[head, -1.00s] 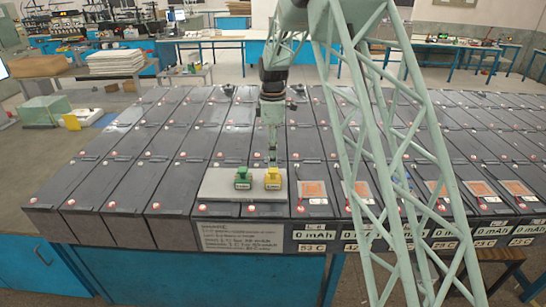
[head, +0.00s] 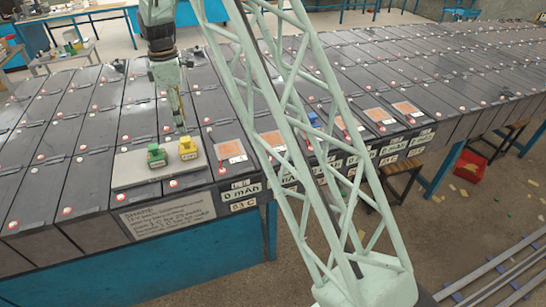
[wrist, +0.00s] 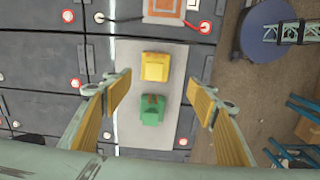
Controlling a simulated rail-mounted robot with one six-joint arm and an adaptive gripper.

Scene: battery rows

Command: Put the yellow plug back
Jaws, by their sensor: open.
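The yellow plug (head: 187,148) sits on a light grey plate (head: 130,172) that lies on top of the battery row. The green plug (head: 157,156) stands on the same plate, to its left. In the wrist view the yellow plug (wrist: 155,67) is above the green plug (wrist: 152,110), with a small gap between them. My gripper (head: 181,127) hangs over the plate close to the yellow plug. In the wrist view its two fingers (wrist: 161,95) are spread wide on either side of the plate, with nothing between the tips. Neither plug is held.
Dark batteries with red and white terminals (head: 66,211) fill the long bench. Orange squares (head: 230,149) lie on several of them to the right. A small blue thing (head: 313,119) is partly hidden behind my green lattice link. A red crate (head: 470,166) stands on the floor at right.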

